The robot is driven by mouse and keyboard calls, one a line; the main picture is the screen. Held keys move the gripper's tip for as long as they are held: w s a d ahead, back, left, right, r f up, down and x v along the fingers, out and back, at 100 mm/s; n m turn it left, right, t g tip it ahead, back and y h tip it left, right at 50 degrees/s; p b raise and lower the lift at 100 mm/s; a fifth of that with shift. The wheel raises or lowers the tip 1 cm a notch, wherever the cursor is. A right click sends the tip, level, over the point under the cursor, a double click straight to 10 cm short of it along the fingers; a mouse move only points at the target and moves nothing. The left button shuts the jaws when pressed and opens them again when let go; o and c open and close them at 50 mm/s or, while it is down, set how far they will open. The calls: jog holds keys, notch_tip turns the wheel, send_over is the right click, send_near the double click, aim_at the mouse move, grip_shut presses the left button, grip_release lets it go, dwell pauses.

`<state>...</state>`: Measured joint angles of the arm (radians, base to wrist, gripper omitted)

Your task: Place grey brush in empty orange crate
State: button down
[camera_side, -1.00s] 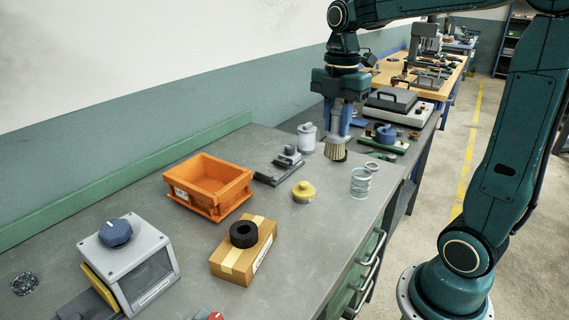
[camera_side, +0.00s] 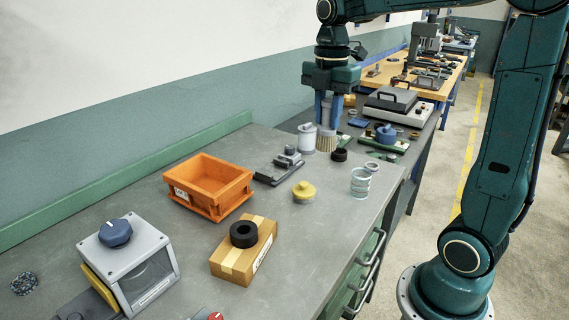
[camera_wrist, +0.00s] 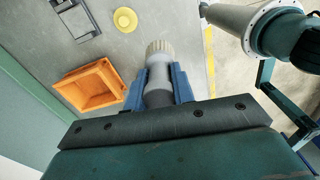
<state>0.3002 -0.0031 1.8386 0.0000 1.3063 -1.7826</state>
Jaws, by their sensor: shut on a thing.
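The grey brush (camera_side: 327,136) has a grey handle and pale tan bristles pointing down. My gripper (camera_side: 328,110) is shut on its handle and holds it upright at the far end of the grey bench. The wrist view also shows the brush (camera_wrist: 159,68) between the blue fingers of my gripper (camera_wrist: 160,82). The orange crate (camera_side: 190,204) stands empty on the bench, nearer the camera and left of the gripper. It also shows at the left in the wrist view (camera_wrist: 71,94). Whether the bristles touch anything is unclear.
A white canister (camera_side: 307,138) stands just left of the brush and a dark ring (camera_side: 339,155) just right. A yellow knobbed piece (camera_side: 304,190), a black fixture (camera_side: 277,168) and a pale cylinder (camera_side: 361,182) stand around. A cardboard box (camera_side: 232,264) carries a black ring (camera_side: 244,234).

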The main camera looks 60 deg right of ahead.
jog(key=w+a+r, duration=0.2)
jog(key=w+r, duration=0.1)
jog(key=w, duration=1.2)
jog(key=w+a+f+m, duration=0.1)
jog(key=w+a+f, duration=0.1)
jog(key=w+a, duration=0.6)
jog(key=shift+w, duration=1.9)
jog(key=shift+f, duration=0.15)
notch_tip(320, 180, down, 16)
jog(key=shift+f, duration=1.95)
jog(key=shift+f, duration=0.1)
